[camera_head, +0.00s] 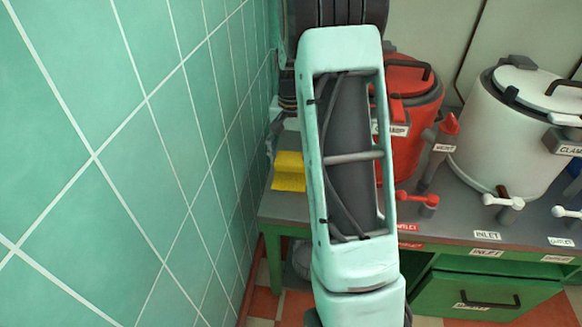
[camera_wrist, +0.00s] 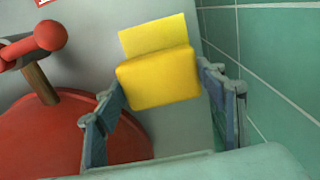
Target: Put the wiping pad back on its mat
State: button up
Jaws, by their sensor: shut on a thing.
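The wiping pad (camera_wrist: 158,80) is a thick yellow block with rounded edges, held between the two blue-grey fingers of my gripper (camera_wrist: 162,76). A flat yellow mat (camera_wrist: 152,35) shows beyond the pad in the wrist view, partly covered by it. I cannot tell whether the pad touches the mat. In the head view the pad (camera_head: 289,160) and the mat (camera_head: 290,184) show just left of my arm, near the left end of the counter.
The green tiled wall (camera_head: 120,150) is close on the left. A red kettle (camera_head: 413,110) stands right of my arm, with a red tap (camera_head: 420,201). A white kettle (camera_head: 515,130) is farther right. The grey counter (camera_head: 340,247) has a green drawer (camera_head: 485,292) below.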

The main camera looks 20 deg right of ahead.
aim_at(291, 166)
jog(key=shift+w+f+b, duration=0.15)
jog(key=shift+f+b, duration=0.1)
jog(key=shift+f, duration=0.65)
jog(key=shift+w+f+b, duration=0.1)
jog(key=shift+f+b, duration=0.1)
jog(key=shift+f, duration=0.65)
jog(key=shift+f, duration=0.15)
jog(key=o, duration=1.1)
notch_tip(291, 166, up, 12)
jog(key=p, duration=0.3)
jog(key=shift+p, duration=0.35)
